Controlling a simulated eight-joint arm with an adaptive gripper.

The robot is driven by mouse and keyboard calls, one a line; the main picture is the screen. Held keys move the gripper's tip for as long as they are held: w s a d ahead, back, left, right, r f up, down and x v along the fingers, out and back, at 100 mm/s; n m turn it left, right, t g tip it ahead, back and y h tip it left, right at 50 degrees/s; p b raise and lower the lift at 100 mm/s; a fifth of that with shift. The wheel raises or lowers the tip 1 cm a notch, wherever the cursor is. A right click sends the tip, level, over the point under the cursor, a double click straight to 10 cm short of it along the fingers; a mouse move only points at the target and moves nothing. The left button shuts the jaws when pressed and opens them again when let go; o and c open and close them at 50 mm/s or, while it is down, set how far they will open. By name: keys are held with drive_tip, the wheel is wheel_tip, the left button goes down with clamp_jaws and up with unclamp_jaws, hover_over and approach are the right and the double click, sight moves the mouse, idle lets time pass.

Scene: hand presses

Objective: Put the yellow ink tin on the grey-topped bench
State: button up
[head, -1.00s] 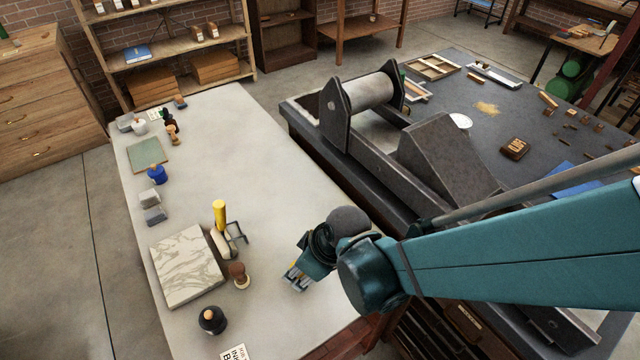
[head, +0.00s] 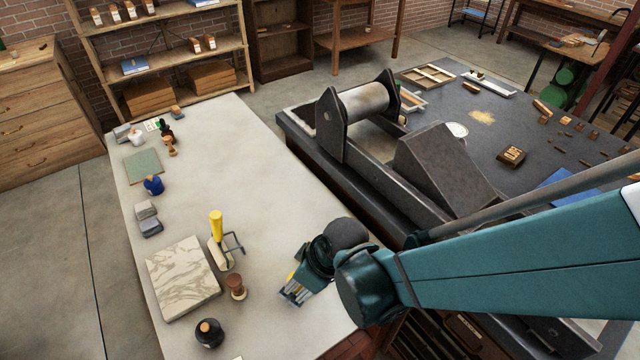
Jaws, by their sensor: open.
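My gripper (head: 289,295) is open and points down over the front right part of a pale-topped bench (head: 240,150). A small patch of yellow (head: 291,276) shows at its fingers. I cannot tell whether this is the yellow ink tin or part of the gripper. No yellow tin is clearly in view elsewhere. A dark grey-topped bench (head: 488,135) stands to the right, carrying a hand press (head: 440,165). My arm covers its near part.
A yellow-handled roller (head: 216,226), a brown wooden-handled tool (head: 236,287), a black round pot (head: 209,333) and a marbled slab (head: 183,277) lie left of my gripper. A blue pot (head: 154,185) is farther back. The pale bench's middle is clear.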

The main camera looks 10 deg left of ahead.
drive_tip(key=shift+r, duration=0.15)
drive_tip(key=p+v, duration=0.4)
drive_tip(key=v, duration=0.8)
idle(0.5)
idle(0.6)
drive_tip(key=shift+d, duration=0.1)
drive_tip(key=w+d+r+m+t+h, duration=0.1)
drive_tip(key=d+r+m, duration=0.3)
drive_tip(key=d, duration=0.6)
drive_tip(key=w+d+r+m+t+h, duration=0.1)
drive_tip(key=d+r+m, duration=0.4)
drive_tip(key=d, duration=0.5)
drive_tip(key=w+d+r+m+t+h, duration=0.2)
drive_tip(key=d+r+m, duration=0.3)
drive_tip(key=d, duration=0.6)
drive_tip(key=shift+w+r+t, duration=0.3)
drive_tip(key=shift+r+t, duration=0.1)
drive_tip(key=shift+t, duration=0.5)
